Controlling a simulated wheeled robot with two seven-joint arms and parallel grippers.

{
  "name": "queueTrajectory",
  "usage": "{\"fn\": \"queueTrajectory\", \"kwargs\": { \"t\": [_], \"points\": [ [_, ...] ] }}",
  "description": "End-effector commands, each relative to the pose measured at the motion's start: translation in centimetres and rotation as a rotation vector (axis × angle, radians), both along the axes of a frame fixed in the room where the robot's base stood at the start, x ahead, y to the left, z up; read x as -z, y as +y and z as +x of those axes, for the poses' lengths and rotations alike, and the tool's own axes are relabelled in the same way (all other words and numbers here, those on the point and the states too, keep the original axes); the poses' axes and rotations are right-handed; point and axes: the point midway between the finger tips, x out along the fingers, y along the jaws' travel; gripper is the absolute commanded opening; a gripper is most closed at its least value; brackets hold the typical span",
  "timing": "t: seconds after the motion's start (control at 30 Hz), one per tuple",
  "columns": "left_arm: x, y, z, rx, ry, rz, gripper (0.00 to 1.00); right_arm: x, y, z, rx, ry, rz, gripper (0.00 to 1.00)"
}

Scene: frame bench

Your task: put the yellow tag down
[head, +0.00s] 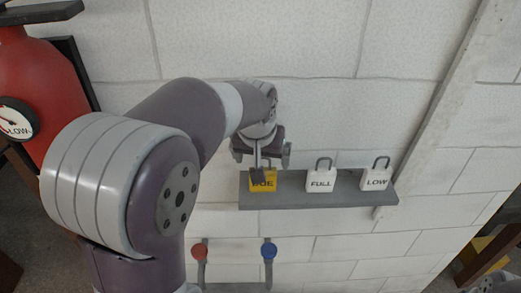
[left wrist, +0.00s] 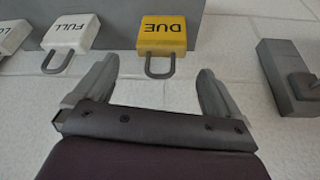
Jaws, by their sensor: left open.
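The yellow tag marked DUE (head: 266,184) rests at the left end of a grey shelf (head: 345,197) on the wall. In the left wrist view the yellow tag (left wrist: 162,34) lies ahead of the fingertips, with its grey shackle pointing toward me. My left gripper (head: 261,162) is at the tag's upper side in the head view and partly covers it. My right gripper is not identifiable in these views.
A white FULL tag (head: 321,179) and a white LOW tag (head: 375,178) stand on the shelf to the right. A red cylinder with a gauge (head: 17,120) is at left. Red (head: 199,251) and blue (head: 268,250) knobs are below. A grey block (left wrist: 290,78) is on the wall.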

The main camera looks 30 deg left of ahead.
Motion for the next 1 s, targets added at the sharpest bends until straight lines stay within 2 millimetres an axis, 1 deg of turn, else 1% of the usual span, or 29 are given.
{"fn": "queueTrajectory", "kwargs": {
  "t": [0.03, 0.13, 0.2, 0.3, 0.4, 0.43, 0.47, 0.53, 0.57, 0.6, 0.67, 0.7, 0.73, 0.8, 0.83, 0.9, 1.0],
  "points": [
    [-1.1, -0.2, -0.5, 0.001, -0.006, 0.0, 0.98, 0.4, 0.0, 0.0, 0.0, 0.0, 0.0, 0.43],
    [-3.4, -0.5, -1.3, 0.001, -0.003, 0.0, 0.98, 0.7, 0.0, 0.0, 0.0, 0.0, 0.0, 0.43],
    [-4.9, -0.7, -1.8, 0.001, -0.002, 0.0, 0.98, 0.2, 0.0, 0.0, 0.0, 0.0, 0.0, 0.43],
    [-5.9, -0.9, -2.3, 0.001, 0.0, -0.001, 0.98, 0.1, 0.0, 0.0, 0.0, 0.0, 0.0, 0.43],
    [-6.3, -0.9, -2.5, 0.001, 0.003, -0.001, 0.98, 0.1, 0.0, 0.0, 0.0, 0.0, 0.0, 0.43],
    [-6.1, -1.0, -2.5, 0.004, 0.006, -0.001, 0.98, 0.1, 0.0, 0.0, 0.0, 0.0, 0.0, 0.43],
    [-5.5, -1.2, -2.6, 0.014, 0.015, -0.004, 0.98, 0.1, 0.0, 0.0, 0.0, 0.0, 0.0, 0.43],
    [-2.2, -2.4, -2.8, 0.064, 0.058, -0.013, 0.98, 0.1, 0.0, 0.0, 0.0, 0.0, 0.0, 0.43],
    [-0.2, -3.2, -3.2, 0.098, 0.083, -0.018, 0.98, 0.1, 0.0, 0.0, 0.0, 0.0, 0.0, 0.43],
    [2.8, -4.4, -4.0, 0.147, 0.121, -0.027, 0.98, 0.1, 0.0, 0.0, 0.0, 0.0, 0.0, 0.43],
    [6.7, -6.0, -5.7, 0.218, 0.172, -0.036, 0.98, 0.1, 0.0, 0.0, 0.0, 0.0, 0.0, 0.43],
    [9.0, -6.9, -7.0, 0.259, 0.202, -0.041, 0.98, 0.1, 0.0, 0.0, 0.0, 0.0, 0.0, 0.43],
    [10.4, -7.4, -8.0, 0.284, 0.221, -0.044, 0.98, 0.1, 0.0, 0.0, 0.0, 0.0, 0.0, 0.43],
    [12.6, -8.2, -10.0, 0.33, 0.255, -0.046, 0.98, 0.1, 0.0, 0.0, 0.0, 0.0, 0.0, 0.43],
    [13.2, -8.5, -10.6, 0.342, 0.264, -0.047, 0.98, 0.1, 0.0, 0.0, 0.0, 0.0, 0.0, 0.43],
    [13.9, -8.7, -11.3, 0.357, 0.273, -0.047, 0.98, 0.1, 0.0, 0.0, 0.0, 0.0, 0.0, 0.43],
    [13.9, -8.7, -11.3, 0.358, 0.273, -0.047, 0.98, 0.1, 0.0, 0.0, 0.0, 0.0, 0.0, 0.43]
  ]
}}
